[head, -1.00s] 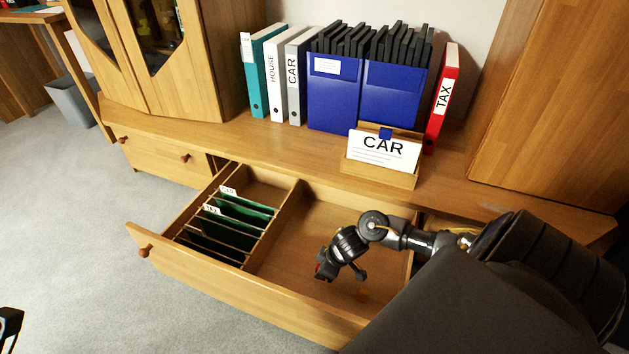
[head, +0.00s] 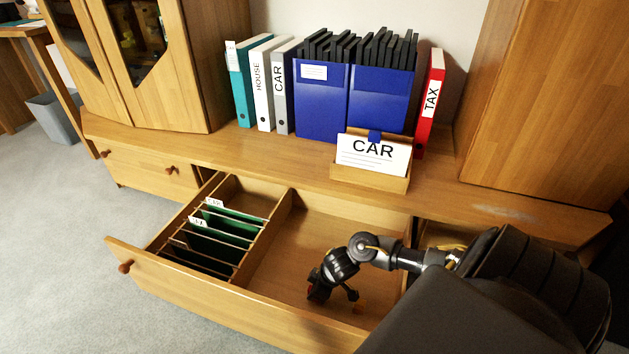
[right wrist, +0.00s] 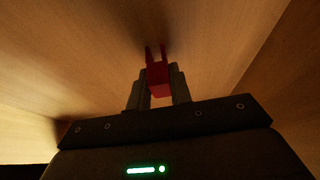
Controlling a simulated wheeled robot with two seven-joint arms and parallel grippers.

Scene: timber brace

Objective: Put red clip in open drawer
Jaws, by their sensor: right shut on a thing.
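The open drawer (head: 223,298) is pulled out from the low wooden cabinet. Its left part holds green hanging files; its right compartment has a bare wooden floor. My right gripper (head: 315,296) reaches down into the right compartment. In the right wrist view my right gripper (right wrist: 158,88) is shut on the red clip (right wrist: 158,78), whose two prongs point away from the gripper over the wooden surface. I cannot tell whether the clip touches the drawer floor. In the head view the clip is mostly hidden. My left gripper is not in view.
A card holder with a CAR card (head: 372,153) stands on the cabinet top (head: 290,160). Behind it are blue file boxes (head: 322,105) and a red TAX binder (head: 430,103). A divider (head: 262,238) bounds the right compartment.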

